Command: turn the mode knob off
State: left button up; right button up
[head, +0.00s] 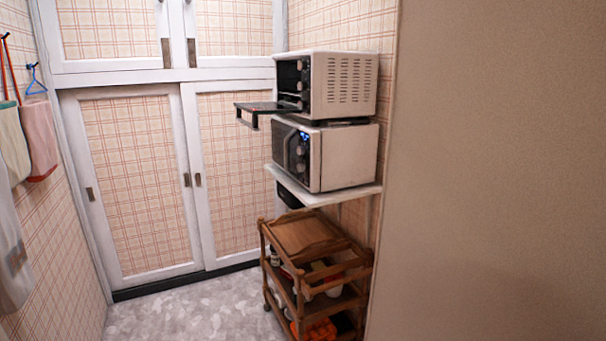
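A white toaster oven (343,86) stands on top of a microwave (345,158), with its front facing left. The oven door (268,107) is folded down open. A column of small round knobs (301,86) runs along the right edge of the oven front. The microwave also has knobs (301,159) beside its door, below a small lit blue display. I cannot tell which knob is the mode knob or where any knob points. Neither of my grippers is in view.
The microwave rests on a white shelf (325,196) above a wooden cart (357,268) holding several items. A plain wall (490,170) fills the right side, close by. Cloths (40,138) hang at the left. Grey floor (190,308) is clear before the sliding doors (135,180).

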aim_at(302, 85)
jog(key=i+j+z, duration=0.1)
jog(key=i+j, duration=0.2)
jog(key=i, duration=0.25)
jog(key=i+j+z, duration=0.1)
jog(key=i+j, duration=0.25)
jog(key=i, duration=0.2)
jog(key=i+j+z, duration=0.25)
jog(key=i, duration=0.25)
jog(key=i+j+z, duration=0.25)
jog(key=i+j, duration=0.15)
jog(key=k+l+u, duration=0.15)
jog(key=u, duration=0.15)
jog(key=k+l+u, duration=0.3)
jog(key=k+u, duration=0.1)
jog(key=k, duration=0.2)
jog(key=k+l+z, duration=0.1)
jog(key=k+z, duration=0.4)
jog(key=k, duration=0.05)
